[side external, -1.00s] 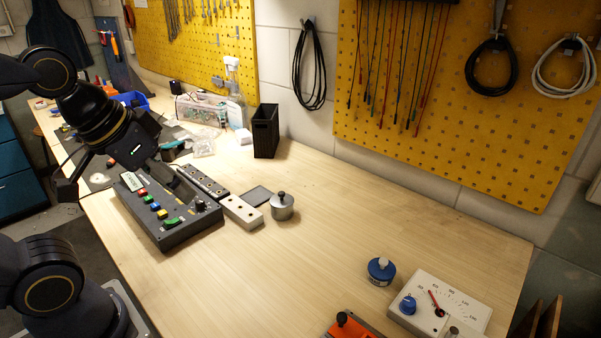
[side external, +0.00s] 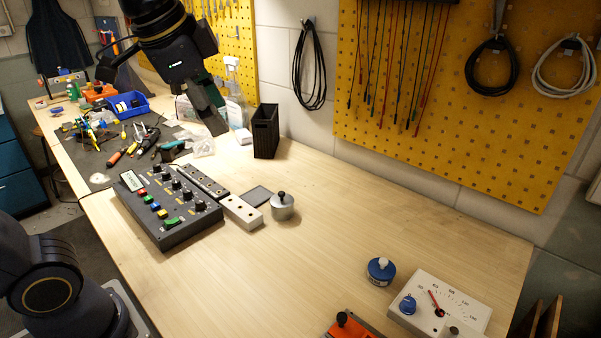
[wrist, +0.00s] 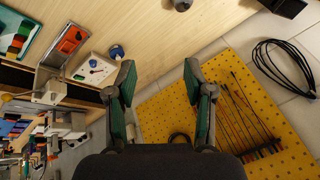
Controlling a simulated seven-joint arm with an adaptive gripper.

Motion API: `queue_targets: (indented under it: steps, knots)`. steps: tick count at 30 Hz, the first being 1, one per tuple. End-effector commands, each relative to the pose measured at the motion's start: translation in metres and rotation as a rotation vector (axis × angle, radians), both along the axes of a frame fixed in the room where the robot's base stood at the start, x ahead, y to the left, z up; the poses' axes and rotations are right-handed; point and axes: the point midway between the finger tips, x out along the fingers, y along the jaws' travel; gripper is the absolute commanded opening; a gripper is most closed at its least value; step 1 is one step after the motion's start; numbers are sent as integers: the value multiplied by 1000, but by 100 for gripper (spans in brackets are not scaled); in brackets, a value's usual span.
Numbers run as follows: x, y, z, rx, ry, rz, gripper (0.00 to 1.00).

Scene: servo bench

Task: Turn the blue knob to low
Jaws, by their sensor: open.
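A blue knob (side external: 408,304) sits on the left part of a white gauge panel (side external: 455,304) at the front right of the bench. The panel has a printed scale and a red needle. In the wrist view the blue knob (wrist: 93,63) shows small on the white panel (wrist: 90,70), left of my fingers. Its exact setting is too small to read. My gripper (side external: 212,112) is high over the back left of the bench, far from the panel. In the wrist view my gripper (wrist: 160,73) is open, with nothing between its fingers.
A separate blue-topped round piece (side external: 380,270) stands just behind the panel. An orange box (side external: 352,327) lies in front left. A black control box (side external: 170,208), white block (side external: 241,212), metal weight (side external: 282,207) and black bin (side external: 265,131) stand farther left. The middle bench is clear.

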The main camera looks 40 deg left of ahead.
Motion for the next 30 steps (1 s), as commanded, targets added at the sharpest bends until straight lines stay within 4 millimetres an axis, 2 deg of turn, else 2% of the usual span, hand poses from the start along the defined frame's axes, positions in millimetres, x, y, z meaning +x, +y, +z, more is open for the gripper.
queue_targets:
  steps: [1, 3, 6, 8, 10, 13, 15, 18, 21, 24, 26, 30]
  knots:
    - [25, -19, 11, 40, 31, -95, 52]
    - [55, -47, 21, 92, 69, -223, 52]
    - [95, -92, 21, 142, 128, -399, 52]
    - [117, -122, 14, 159, 163, -496, 52]
    - [139, -157, -2, 168, 206, -599, 52]
    - [161, -207, -36, 160, 269, -718, 52]
    - [169, -237, -63, 146, 309, -774, 52]
    - [172, -271, -103, 124, 363, -828, 52]
    - [167, -291, -136, 116, 420, -863, 52]
    - [160, -299, -156, 121, 455, -882, 52]
    - [158, -302, -160, 123, 457, -888, 52]
    - [158, -301, -179, 125, 459, -886, 52]
